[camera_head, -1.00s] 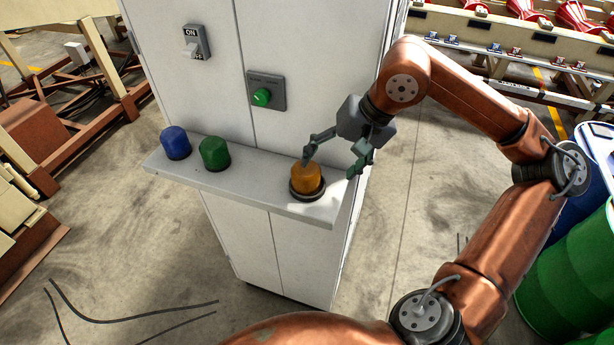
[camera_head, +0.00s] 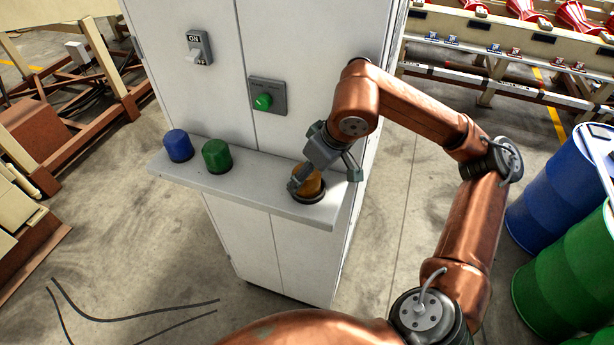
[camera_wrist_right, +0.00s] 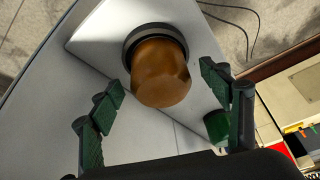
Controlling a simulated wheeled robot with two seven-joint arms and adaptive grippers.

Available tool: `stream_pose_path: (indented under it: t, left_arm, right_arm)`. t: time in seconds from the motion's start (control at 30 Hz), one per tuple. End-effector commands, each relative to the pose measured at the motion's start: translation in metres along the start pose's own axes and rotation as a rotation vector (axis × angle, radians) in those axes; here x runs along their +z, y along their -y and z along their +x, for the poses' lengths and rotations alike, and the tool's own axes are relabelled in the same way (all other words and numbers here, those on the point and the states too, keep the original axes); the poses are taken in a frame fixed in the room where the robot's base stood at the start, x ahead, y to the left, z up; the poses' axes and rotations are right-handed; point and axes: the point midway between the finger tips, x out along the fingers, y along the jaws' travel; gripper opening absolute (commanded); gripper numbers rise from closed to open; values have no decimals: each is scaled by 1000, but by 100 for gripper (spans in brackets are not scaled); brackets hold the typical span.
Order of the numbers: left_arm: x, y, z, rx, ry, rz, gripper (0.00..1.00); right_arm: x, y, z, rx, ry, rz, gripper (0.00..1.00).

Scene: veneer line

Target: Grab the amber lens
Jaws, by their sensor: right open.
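The amber lens (camera_head: 309,184) stands upright in a dark ring at the right end of the white shelf (camera_head: 240,190) on the cabinet. My right gripper (camera_head: 322,180) is open at the lens in the head view, its fingers hiding part of it. In the right wrist view the amber lens (camera_wrist_right: 161,73) lies ahead of the open right gripper (camera_wrist_right: 161,92), between the lines of its two fingers, with space on both sides. My left gripper does not show.
A green lens (camera_head: 216,155) and a blue lens (camera_head: 177,145) stand on the shelf's left part. A switch (camera_head: 198,47) and a green knob (camera_head: 264,102) are on the cabinet front above. Blue (camera_head: 548,198) and green (camera_head: 562,275) drums stand at the right.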

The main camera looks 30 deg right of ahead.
Motion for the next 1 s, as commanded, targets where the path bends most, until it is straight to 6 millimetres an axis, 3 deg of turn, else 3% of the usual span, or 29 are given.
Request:
stream_pose_path:
  t: [0.2, 0.43, 1.0]
  left_arm:
    - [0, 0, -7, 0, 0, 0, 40]
    - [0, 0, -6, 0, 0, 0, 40]
    - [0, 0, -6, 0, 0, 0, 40]
  right_arm:
    - [0, 0, 19, 0, 0, 1, 71]
    - [0, 0, 20, 0, 0, 0, 70]
    - [-1, 0, 20, 0, -1, 1, 31]
